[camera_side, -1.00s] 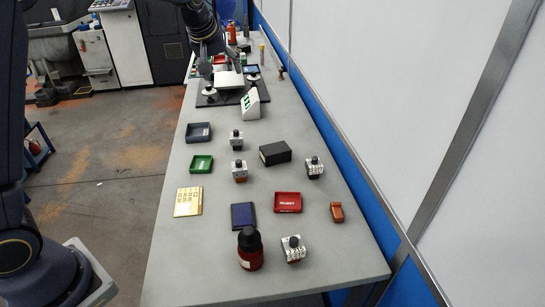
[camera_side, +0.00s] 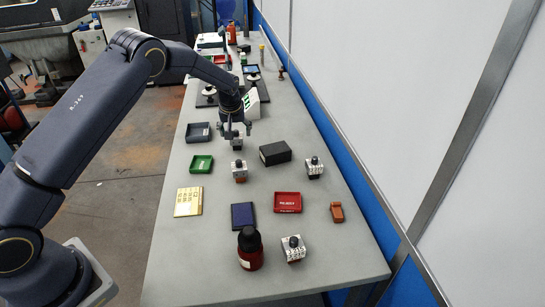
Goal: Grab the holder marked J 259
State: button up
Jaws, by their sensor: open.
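Several small metal holders with dark knobs on top stand on the grey bench. One holder (camera_side: 238,144) is at the back, partly hidden by my gripper. A second holder (camera_side: 239,171) stands just in front of it, a third (camera_side: 314,168) is to the right, and a fourth (camera_side: 293,249) is at the front. Their markings are too small to read, so I cannot tell which is J 259. My gripper (camera_side: 234,133) is open, pointing down over the back holder. I cannot tell whether its fingers touch that holder.
A black box (camera_side: 275,153) stands right of the back holder. A gold plate (camera_side: 188,202), navy block (camera_side: 243,216), dark red bottle (camera_side: 250,250) and orange piece (camera_side: 337,212) are nearer. The bench's (camera_side: 185,265) front left is clear.

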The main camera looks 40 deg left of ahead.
aim_at(236, 135)
jog(key=x, duration=0.5)
jog(key=shift+d+f, duration=0.1)
jog(key=shift+f, duration=0.2)
jog(key=shift+r, duration=0.1)
grip_shut()
